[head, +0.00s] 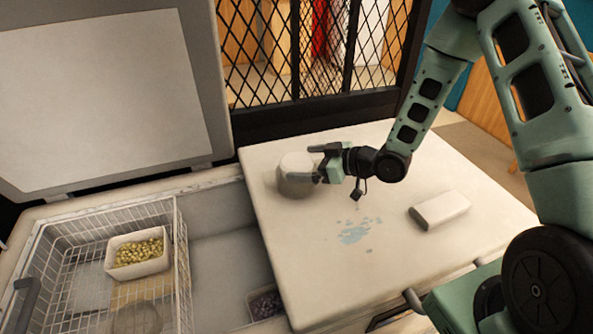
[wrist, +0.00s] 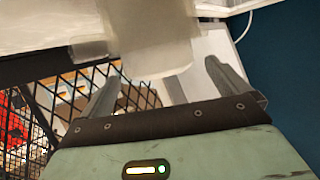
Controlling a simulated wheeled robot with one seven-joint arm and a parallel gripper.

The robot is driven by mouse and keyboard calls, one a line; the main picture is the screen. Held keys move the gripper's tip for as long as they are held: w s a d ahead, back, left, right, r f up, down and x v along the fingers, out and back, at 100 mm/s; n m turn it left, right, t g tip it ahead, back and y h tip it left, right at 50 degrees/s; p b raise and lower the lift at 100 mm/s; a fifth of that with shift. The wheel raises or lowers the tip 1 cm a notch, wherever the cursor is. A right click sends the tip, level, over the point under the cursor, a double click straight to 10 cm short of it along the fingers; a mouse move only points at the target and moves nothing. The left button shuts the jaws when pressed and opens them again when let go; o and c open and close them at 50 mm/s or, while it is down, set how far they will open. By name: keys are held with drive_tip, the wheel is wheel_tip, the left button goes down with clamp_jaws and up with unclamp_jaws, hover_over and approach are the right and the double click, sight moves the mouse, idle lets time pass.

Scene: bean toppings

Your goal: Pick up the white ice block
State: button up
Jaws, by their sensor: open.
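A whitish rounded block (head: 295,172), which looks like the white ice block, stands on the pale freezer top (head: 300,235) near its back left. My gripper (head: 317,164) is at its right side, jaws open, with the fingers reaching toward the block. In the wrist view, the pale block (wrist: 155,45) lies between and beyond the two open fingers of my gripper (wrist: 160,74). I cannot tell whether either finger touches it. Part of the block is hidden behind the fingers in the head view.
A white rectangular box (head: 440,210) lies at the right of the top, near a bluish wet patch (head: 355,231). At left, the open freezer holds a wire basket (head: 180,232) with a white tub (head: 117,240) of yellowish beans. A black mesh screen (head: 270,60) stands behind.

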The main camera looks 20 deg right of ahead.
sight(296, 160)
drive_tip(key=shift+p+x, duration=0.4)
drive_tip(key=shift+x, duration=1.35)
drive_tip(key=c, duration=1.3)
drive_tip(key=shift+c, duration=0.2)
drive_tip(key=shift+r, duration=0.2)
